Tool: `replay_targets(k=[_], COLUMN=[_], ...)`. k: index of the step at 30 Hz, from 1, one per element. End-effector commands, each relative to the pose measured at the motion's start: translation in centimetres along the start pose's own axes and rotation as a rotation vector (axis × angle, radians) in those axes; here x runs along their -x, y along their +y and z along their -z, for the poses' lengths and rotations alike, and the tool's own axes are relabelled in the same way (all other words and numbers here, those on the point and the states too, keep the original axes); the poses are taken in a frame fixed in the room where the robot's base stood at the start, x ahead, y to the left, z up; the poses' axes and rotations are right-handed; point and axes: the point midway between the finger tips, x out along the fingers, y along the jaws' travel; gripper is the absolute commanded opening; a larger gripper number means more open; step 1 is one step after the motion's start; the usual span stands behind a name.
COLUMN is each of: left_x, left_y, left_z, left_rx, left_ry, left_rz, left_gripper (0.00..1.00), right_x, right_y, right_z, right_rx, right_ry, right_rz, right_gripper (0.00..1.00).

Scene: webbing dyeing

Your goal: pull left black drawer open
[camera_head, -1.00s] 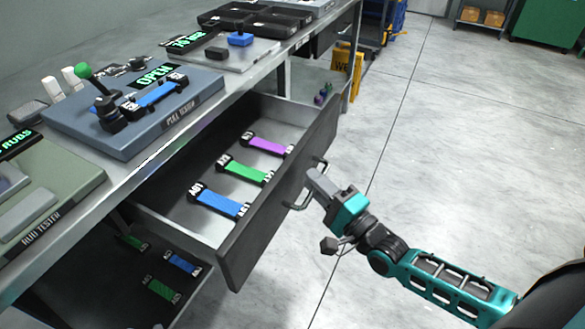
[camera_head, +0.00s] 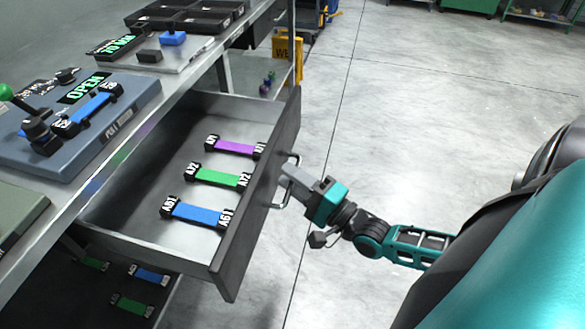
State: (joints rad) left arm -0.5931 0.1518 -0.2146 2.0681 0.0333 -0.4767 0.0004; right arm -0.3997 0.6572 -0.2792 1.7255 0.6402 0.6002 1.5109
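The black-fronted drawer (camera_head: 240,250) under the workbench is pulled well out. Its grey interior holds a purple webbing strip (camera_head: 236,147), a green strip (camera_head: 216,177) and a blue strip (camera_head: 197,212), each with black end clamps. A metal handle (camera_head: 281,197) is on the drawer's outer face. My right gripper (camera_head: 287,175) is at the handle, its fingers pointing at the drawer front. The fingers overlap the handle in this view, so whether they are closed around it is hard to see. My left gripper is not in view.
The workbench (camera_head: 150,105) carries a blue-grey tester (camera_head: 125,110) showing OPEN, and black trays (camera_head: 190,15). More strips lie on a lower level (camera_head: 115,275) beneath the drawer. The floor to the right is clear.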

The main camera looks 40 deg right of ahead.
Motion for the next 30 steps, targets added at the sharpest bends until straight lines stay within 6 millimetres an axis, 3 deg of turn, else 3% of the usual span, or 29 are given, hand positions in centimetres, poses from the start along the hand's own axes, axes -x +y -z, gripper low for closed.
replay_targets(k=[16,20,30], left_x=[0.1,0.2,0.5], left_y=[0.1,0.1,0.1], left_z=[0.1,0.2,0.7], left_rx=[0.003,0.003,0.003], left_ry=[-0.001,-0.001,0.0], left_rz=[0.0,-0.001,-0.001], left_gripper=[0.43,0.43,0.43], right_x=[0.8,2.8,10.1], right_y=[0.0,0.1,0.0], right_z=[0.0,0.0,0.0], right_rx=[0.0,0.0,0.001], right_ry=[0.0,0.0,0.0], right_rz=[-0.003,-0.006,-0.004], right_gripper=[0.38,0.38,0.38])
